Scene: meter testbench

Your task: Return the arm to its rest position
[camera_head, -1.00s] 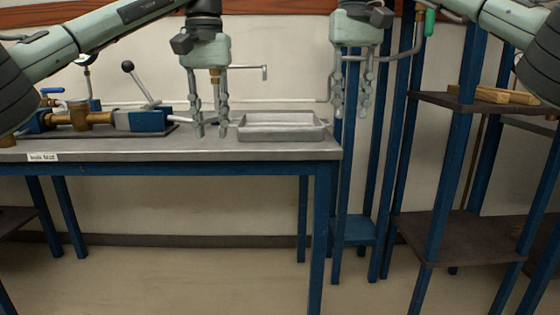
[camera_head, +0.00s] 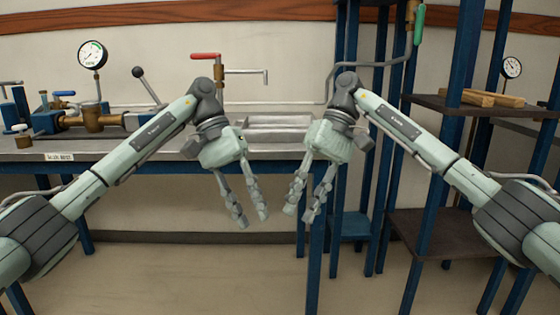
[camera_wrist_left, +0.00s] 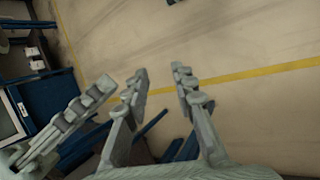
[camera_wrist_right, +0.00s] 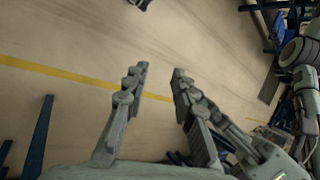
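My left gripper (camera_head: 252,222) hangs in front of the workbench edge in the head view, fingers pointing down and slightly right. Its fingers are apart and empty; the left wrist view (camera_wrist_left: 160,80) shows only floor between them. My right gripper (camera_head: 300,217) hangs just to the right of it, fingers pointing down and slightly left. Its fingers are also apart with nothing between them in the right wrist view (camera_wrist_right: 158,80). The two grippers are close together but not touching. Both arms reach in from the lower corners.
The workbench (camera_head: 150,165) carries a dial gauge (camera_head: 92,56), a brass and blue pump (camera_head: 95,118), a red-handled valve (camera_head: 206,56) and a metal tray (camera_head: 280,122). A blue-post shelf (camera_head: 440,235) with wooden pieces (camera_head: 480,97) stands right. Floor in front is free.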

